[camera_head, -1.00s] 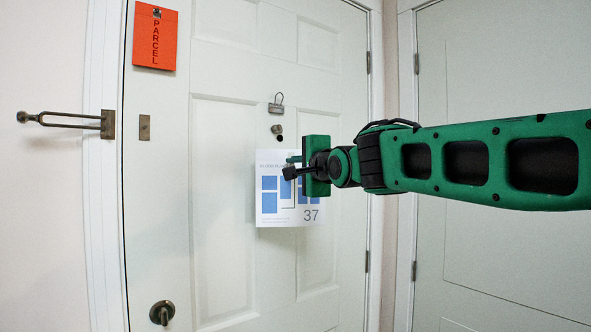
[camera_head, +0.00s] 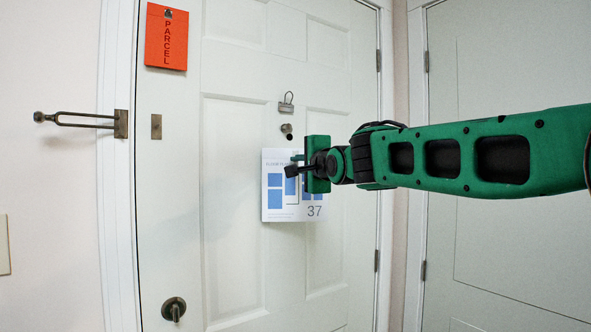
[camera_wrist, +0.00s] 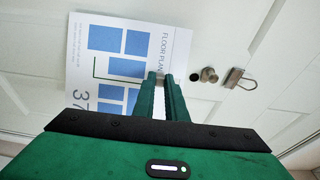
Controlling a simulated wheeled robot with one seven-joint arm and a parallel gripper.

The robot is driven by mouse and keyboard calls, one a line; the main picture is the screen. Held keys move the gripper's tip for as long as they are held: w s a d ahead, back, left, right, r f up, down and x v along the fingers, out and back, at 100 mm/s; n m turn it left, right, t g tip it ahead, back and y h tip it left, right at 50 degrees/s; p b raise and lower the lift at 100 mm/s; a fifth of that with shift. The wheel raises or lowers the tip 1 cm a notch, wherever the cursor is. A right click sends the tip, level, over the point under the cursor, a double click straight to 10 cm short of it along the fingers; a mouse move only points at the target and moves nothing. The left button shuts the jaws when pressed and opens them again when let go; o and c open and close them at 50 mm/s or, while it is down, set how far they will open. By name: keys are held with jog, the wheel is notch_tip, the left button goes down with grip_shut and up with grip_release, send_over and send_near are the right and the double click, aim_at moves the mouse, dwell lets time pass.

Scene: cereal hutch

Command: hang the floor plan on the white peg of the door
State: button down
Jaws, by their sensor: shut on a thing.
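The floor plan (camera_head: 274,208) is a white sheet with blue blocks and the number 37. It is upright in front of the door (camera_head: 233,250), below the metal clip. The gripper hides part of the sheet's right side in the head view. I cannot make out a white peg on the door; whether the sheet touches the door is unclear.
A metal clip (camera_head: 286,104) and a round dark knob (camera_head: 286,128) are just above the sheet. An orange PARCEL sign (camera_head: 166,38) hangs at upper left. A door guard (camera_head: 85,119) sticks out at left; a door handle (camera_head: 174,309) is low. The door's lower middle is clear.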

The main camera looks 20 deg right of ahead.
jog(key=shift+w+a+f, duration=0.1)
jog(key=shift+w+a, duration=0.15)
jog(key=shift+w, duration=0.4)
jog(key=shift+w+a+f, duration=0.15)
jog(key=shift+w+a, duration=0.1)
jog(key=shift+w, duration=0.45)
jog(key=shift+w+a+f, duration=0.1)
jog(key=shift+w+a, duration=0.15)
jog(key=shift+w, duration=0.4)
jog(key=c, duration=1.7)
grip_release()
jog(key=shift+d, duration=0.1)
